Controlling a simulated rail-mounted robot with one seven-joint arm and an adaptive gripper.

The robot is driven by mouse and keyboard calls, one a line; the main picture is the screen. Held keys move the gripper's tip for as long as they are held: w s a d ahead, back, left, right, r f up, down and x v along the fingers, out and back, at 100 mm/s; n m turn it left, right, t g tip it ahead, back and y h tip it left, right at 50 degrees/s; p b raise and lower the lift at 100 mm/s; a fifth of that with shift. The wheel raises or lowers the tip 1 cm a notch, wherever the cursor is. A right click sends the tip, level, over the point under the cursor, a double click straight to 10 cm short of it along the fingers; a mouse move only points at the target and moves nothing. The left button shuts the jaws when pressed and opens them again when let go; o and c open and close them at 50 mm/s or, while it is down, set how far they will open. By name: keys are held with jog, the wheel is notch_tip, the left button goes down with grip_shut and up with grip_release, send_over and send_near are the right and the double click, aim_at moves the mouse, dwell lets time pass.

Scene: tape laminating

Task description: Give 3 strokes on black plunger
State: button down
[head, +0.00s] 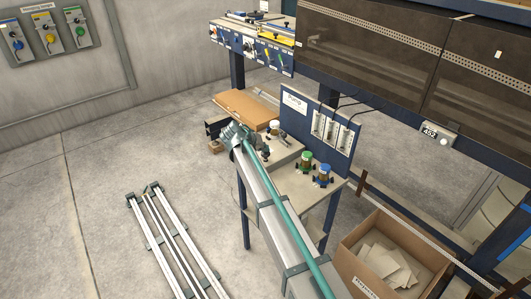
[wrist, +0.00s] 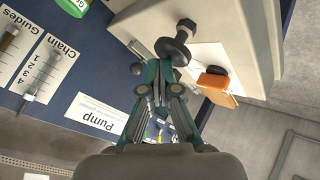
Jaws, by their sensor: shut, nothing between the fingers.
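In the wrist view, a black plunger-like part (wrist: 174,50) with a round flange and a knob sits against the pale tabletop, just past my fingertips. My gripper (wrist: 165,72) is shut and empty, its teal fingers pointing at this part. I cannot tell whether they touch it. A small dark ball knob (wrist: 136,69) shows left of the fingers. In the head view my gripper (head: 237,132) is at the left end of the pump table (head: 292,182). The black part cannot be made out clearly there, where my arm covers part of the table.
The blue Pump panel (head: 302,105) stands behind the table. White-topped (head: 274,125), green-topped (head: 306,157) and blue-topped (head: 323,172) parts stand on the table. A cardboard box (head: 360,230) is at the lower right. Rails (head: 165,235) lie on open floor at left.

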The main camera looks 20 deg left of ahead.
jog(key=shift+f+b, duration=0.5)
jog(key=shift+f, duration=0.35)
dwell(0.7)
dwell(0.4)
jog(key=shift+r+p, duration=0.35)
jog(key=shift+r, duration=1.4)
jog(key=shift+r+p, duration=0.8)
jog(key=shift+r, duration=1.7)
